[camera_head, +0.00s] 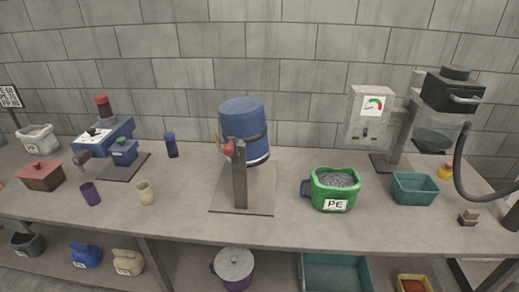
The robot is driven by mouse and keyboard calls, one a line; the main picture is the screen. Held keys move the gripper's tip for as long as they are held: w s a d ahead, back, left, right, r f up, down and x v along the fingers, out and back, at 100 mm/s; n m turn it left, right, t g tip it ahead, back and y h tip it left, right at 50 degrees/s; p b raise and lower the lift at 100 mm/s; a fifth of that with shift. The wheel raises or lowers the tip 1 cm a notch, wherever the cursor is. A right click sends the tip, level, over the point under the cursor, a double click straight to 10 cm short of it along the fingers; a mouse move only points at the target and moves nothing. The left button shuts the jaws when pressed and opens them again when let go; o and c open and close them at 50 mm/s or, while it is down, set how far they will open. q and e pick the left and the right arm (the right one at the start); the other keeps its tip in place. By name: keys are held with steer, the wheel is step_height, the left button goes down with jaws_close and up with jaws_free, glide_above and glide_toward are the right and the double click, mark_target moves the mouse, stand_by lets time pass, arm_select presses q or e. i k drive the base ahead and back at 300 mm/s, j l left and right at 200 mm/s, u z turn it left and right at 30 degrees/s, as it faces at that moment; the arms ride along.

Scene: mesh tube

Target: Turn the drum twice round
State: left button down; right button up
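The blue drum (243,120) hangs slightly tilted on an upright grey post (239,178) at the middle of the bench. A dark band runs round its lower half, and its lower rim is pale. A red part (229,148) and a small yellow part sit at the post's top, on the drum's left side; I cannot tell exactly what they are. The post stands on a flat grey base plate (258,203). Neither of my grippers is in the head view.
A green PE container (322,196) with grey granules stands right of the drum, beside a teal bin (402,190). A blue machine (110,135), a purple cup (90,194) and a beige cup (145,192) stand left. The bench (190,230) is clear in front of the plate.

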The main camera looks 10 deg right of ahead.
mark_target(242, 119)
steer(key=i+j+z, duration=0.1)
steer(key=z, duration=0.4)
steer(key=j+z, duration=0.2)
steer(key=z, duration=0.25)
steer(key=j+z, duration=0.15)
steer(key=z, duration=0.35)
steer(key=j+z, duration=0.4)
steer(key=k+j+z, duration=0.1)
steer(key=j+z, duration=0.25)
steer(key=j, duration=0.25)
steer(key=k+j+z, duration=0.1)
steer(key=j, duration=0.25)
steer(key=k+j+z, duration=0.1)
steer(key=j, duration=0.25)
steer(key=k+j+z, duration=0.1)
steer(key=j, duration=0.25)
